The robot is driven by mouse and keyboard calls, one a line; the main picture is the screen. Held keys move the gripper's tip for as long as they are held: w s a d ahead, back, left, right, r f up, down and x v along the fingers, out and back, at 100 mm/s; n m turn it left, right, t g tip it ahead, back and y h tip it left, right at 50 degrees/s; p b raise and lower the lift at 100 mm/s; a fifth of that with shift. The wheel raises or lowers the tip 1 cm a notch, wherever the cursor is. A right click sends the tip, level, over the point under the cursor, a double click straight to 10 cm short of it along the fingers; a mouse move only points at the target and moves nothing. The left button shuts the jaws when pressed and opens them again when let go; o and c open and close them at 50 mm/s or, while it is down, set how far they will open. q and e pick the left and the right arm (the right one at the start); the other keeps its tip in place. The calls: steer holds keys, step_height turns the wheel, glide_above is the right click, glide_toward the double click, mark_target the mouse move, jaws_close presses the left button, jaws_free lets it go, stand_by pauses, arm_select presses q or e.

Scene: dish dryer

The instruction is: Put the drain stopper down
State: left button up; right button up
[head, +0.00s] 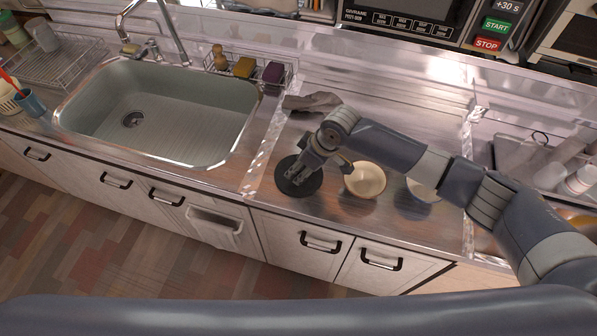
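The drain stopper (311,184) is a dark round disc at the counter's front, right of the sink. My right gripper (297,172) reaches down over it from the right, with its fingertips at the middle of the disc. The fingers and wrist cover part of the stopper, and I cannot tell whether they are closed on it. I also cannot tell whether the disc touches the counter or hangs just above it. The sink (165,108) has a round dark drain (132,120) in its floor. My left gripper is not in view.
A cream bowl (365,180) stands close right of the stopper, with a grey-white bowl (424,191) beyond it. A crumpled grey cloth (312,102) lies behind the gripper. A wire caddy with sponges (244,67) sits behind the sink. The counter (262,172) left of the stopper is clear.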

jaws_close()
steer(key=shift+r, duration=0.1)
